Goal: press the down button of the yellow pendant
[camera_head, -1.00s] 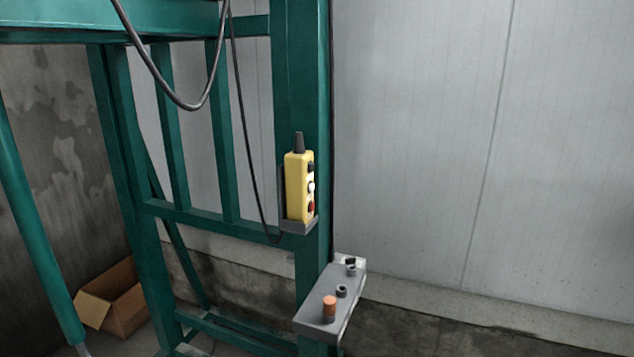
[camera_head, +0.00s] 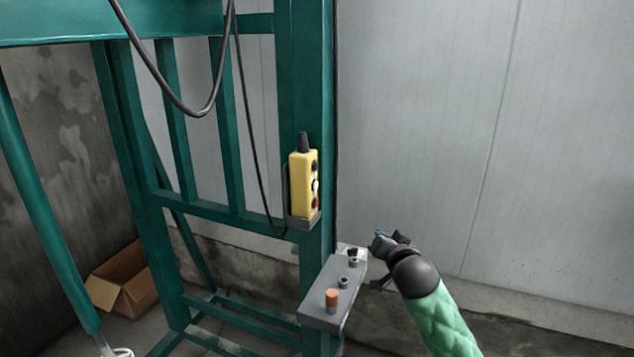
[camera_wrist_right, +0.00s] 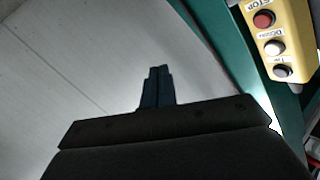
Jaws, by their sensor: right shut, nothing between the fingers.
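The yellow pendant (camera_head: 302,185) hangs upright in a grey holder on a green post, with a dark, a white and a red button on its right-hand face. In the right wrist view the pendant (camera_wrist_right: 297,32) is at the upper right. My left gripper is not in view.
A grey shelf (camera_head: 325,312) with an orange cylinder (camera_head: 332,298) and small dark fittings juts out below the pendant, close to my right gripper. A cable (camera_head: 262,180) hangs left of the pendant. An open cardboard box (camera_head: 125,280) sits on the floor.

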